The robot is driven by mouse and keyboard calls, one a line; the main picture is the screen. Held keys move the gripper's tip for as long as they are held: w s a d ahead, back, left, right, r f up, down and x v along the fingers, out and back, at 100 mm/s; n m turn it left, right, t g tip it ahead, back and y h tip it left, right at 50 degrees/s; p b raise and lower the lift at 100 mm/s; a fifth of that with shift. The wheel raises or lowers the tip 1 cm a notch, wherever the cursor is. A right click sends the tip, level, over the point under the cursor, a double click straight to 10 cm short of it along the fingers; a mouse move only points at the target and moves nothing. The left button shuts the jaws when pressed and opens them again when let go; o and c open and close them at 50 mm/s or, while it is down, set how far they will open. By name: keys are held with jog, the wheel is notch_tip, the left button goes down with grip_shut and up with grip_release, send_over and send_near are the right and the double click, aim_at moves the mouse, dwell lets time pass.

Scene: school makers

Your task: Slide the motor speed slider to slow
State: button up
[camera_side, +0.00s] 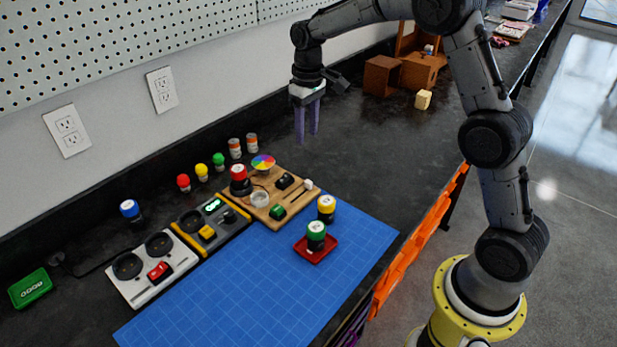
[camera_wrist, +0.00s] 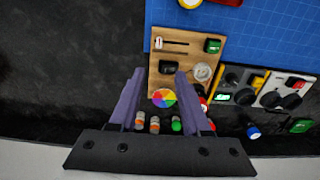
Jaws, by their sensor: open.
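The wooden board (camera_side: 256,213) lies on the dark bench and carries the slider. The slider's white knob (camera_side: 308,184) is at the right end of its dark slot (camera_side: 295,195) in the side view. In the wrist view the knob (camera_wrist: 158,43) is at the left end of the slot. Speed labels are too small to read. My gripper (camera_side: 307,138) is open and empty, pointing down, above and behind the board. In the wrist view its purple fingers (camera_wrist: 160,73) stand apart, over the board's colour wheel side, not touching the knob.
A grey-yellow panel (camera_side: 211,222) and white panel (camera_side: 153,270) adjoin. The blue mat (camera_side: 250,290) holds a red tray (camera_side: 315,252).

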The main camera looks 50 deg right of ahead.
aim_at(308, 181)
notch_tip(308, 181, down, 15)
jog(key=shift+s+d+f, duration=0.1)
jog(key=shift+d, duration=0.05)
dwell(0.4)
grip_shut()
dwell(1.4)
